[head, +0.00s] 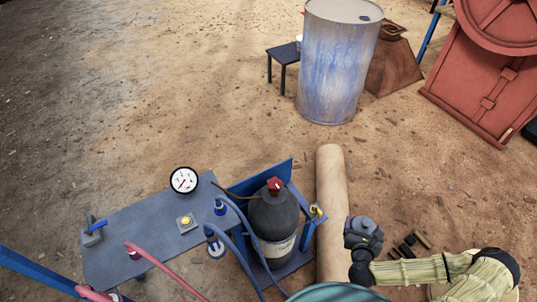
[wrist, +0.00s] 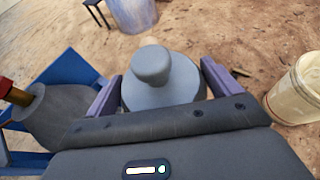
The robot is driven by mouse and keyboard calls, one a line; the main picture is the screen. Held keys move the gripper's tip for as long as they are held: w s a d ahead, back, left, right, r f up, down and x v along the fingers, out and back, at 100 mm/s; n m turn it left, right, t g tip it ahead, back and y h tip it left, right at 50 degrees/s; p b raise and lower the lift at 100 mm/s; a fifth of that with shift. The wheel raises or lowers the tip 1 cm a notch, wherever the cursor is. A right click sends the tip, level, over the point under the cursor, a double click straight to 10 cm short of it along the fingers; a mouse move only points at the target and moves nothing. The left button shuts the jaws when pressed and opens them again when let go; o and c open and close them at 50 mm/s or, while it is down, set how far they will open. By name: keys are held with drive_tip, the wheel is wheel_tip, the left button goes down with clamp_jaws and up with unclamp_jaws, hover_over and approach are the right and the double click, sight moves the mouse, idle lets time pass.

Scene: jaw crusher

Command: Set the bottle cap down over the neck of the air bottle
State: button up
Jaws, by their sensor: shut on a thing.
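The bottle cap (wrist: 165,88) is a grey round cap with a rounded knob on top. It sits between the two purple-grey fingers of my gripper (wrist: 160,88) in the wrist view, and the gripper is shut on it. The air bottle (head: 272,222) is dark grey, with a pale label and a red valve (head: 274,184) at its neck. It stands upright in a blue rack. In the head view, my gripper (head: 362,240) with the cap is to the right of the bottle and apart from it. The bottle also shows at the left of the wrist view (wrist: 58,115). The cap's underside is hidden.
The blue rack (head: 245,181) adjoins a grey-blue bench (head: 150,222) with a gauge (head: 184,180) and hoses. A tan roll (head: 332,200) lies between the bottle and my gripper. A metal drum (head: 338,65) stands behind. A pale bucket (wrist: 300,90) is right in the wrist view.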

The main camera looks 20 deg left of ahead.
drive_tip(key=shift+w+a, duration=0.25)
drive_tip(key=shift+w, duration=0.05)
drive_tip(key=shift+s+r, duration=0.1)
drive_tip(key=shift+s, duration=0.15)
drive_tip(key=shift+w+a+r, duration=0.1)
drive_tip(key=shift+a, duration=0.15)
drive_tip(key=w+a+r+n+y+p, duration=0.1)
drive_tip(key=w+a+r+y+p, duration=0.15)
drive_tip(key=w+a, duration=0.35)
wheel_tip(320, 180, up, 12)
drive_tip(key=n+y+p, duration=0.2)
drive_tip(key=n, duration=0.1)
hover_over(275, 182)
drive_tip(key=shift+r+g, duration=0.15)
drive_tip(key=shift+g, duration=0.25)
drive_tip(key=shift+s, duration=0.1)
drive_tip(key=shift+f+b, duration=5.1)
drive_tip(key=shift+f, duration=1)
